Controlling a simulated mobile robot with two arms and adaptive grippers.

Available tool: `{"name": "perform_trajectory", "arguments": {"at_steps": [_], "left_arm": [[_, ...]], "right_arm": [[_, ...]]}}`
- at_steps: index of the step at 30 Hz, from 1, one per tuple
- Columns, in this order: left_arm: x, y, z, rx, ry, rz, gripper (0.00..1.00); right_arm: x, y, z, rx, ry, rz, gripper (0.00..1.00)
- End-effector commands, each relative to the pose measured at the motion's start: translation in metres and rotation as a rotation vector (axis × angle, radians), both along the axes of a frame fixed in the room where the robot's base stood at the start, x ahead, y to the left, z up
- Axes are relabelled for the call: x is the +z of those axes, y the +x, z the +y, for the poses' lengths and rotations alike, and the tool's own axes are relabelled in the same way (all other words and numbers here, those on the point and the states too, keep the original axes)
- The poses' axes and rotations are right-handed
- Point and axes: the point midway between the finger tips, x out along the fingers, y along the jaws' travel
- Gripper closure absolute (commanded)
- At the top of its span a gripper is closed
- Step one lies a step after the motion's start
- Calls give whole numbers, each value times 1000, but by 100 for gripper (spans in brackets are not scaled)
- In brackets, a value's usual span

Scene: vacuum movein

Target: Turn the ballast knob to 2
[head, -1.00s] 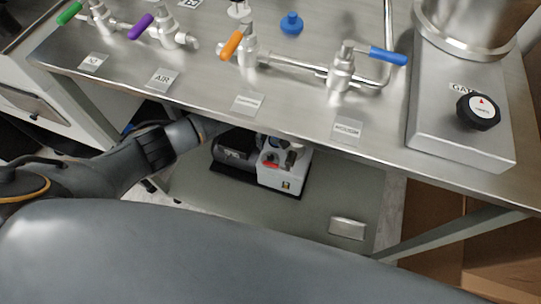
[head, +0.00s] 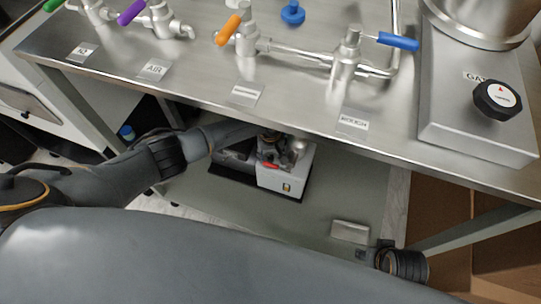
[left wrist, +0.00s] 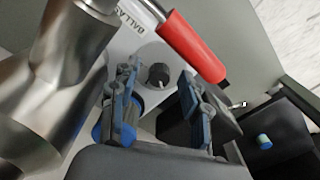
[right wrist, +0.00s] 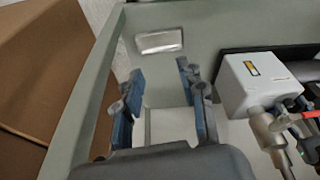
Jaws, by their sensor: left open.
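The white vacuum pump (head: 285,179) stands on the lower shelf under the steel table in the head view. Its black ballast knob (left wrist: 158,75) shows in the left wrist view, on a white face lettered "BALLAST". My left gripper (head: 272,140) is under the table at the pump's top, partly hidden there. In the left wrist view its open fingers lie on either side of the knob in the picture; contact cannot be told. My right gripper (right wrist: 159,75) is open and empty over the lower shelf, with the pump to its right in the right wrist view.
A red handle (left wrist: 193,45) and a shiny metal fitting (left wrist: 55,85) flank the knob. The steel table (head: 290,105) with valves overhangs the pump. A silver plate (right wrist: 159,41) lies on the shelf, and a brown box (right wrist: 40,70) is beyond the frame.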

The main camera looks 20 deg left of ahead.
Motion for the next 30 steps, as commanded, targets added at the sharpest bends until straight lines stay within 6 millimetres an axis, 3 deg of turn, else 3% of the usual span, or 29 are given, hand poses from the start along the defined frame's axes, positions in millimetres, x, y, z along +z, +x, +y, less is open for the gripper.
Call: {"name": "perform_trajectory", "arguments": {"at_steps": [3, 10, 20, 30], "left_arm": [[0, 0, 0, 0, 0, 0, 55], [0, 0, 0, 0, 0, -1, 100], [1, 0, 0, -29, 0, 0, 100], [2, -1, 0, -234, -1, 1, 100]], "right_arm": [[0, 0, 0, 0, 0, 0, 60], [0, 0, 0, 0, 0, 1, 60], [-1, 1, 0, 0, 1, -6, 60], [-46, -5, 0, 5, -1, 27, 60]]}}
